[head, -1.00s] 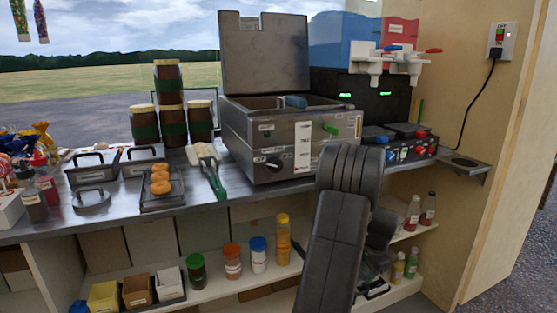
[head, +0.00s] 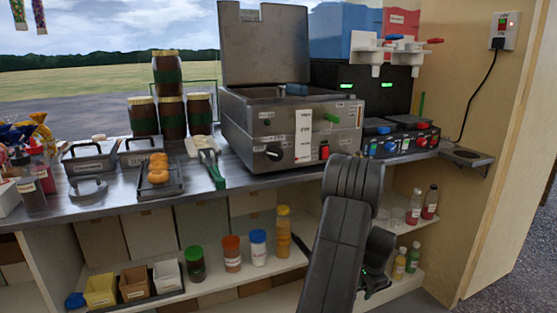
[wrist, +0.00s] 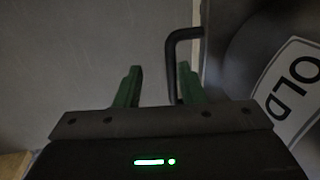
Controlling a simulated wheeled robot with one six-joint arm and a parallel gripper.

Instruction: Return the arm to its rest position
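My arm (head: 342,235) stands folded in front of the counter at the lower right of the head view. My gripper is mostly hidden behind it there; only a dark part low beside the shelf shows. In the wrist view, my gripper (wrist: 158,88) has its two green fingers apart with a clear gap and nothing between them. Behind the fingers are a plain grey surface and a bent black rod (wrist: 176,60). A curved dark surface with a white label (wrist: 292,82) is close at the right.
A metal fryer (head: 250,130) with raised lid stands on the counter. A tray of doughnuts (head: 178,187), green-handled tongs (head: 214,170) and stacked jars (head: 171,118) are to its left. Bottles (head: 414,206) stand on the shelf right of my arm. A wall (head: 490,170) bounds the right.

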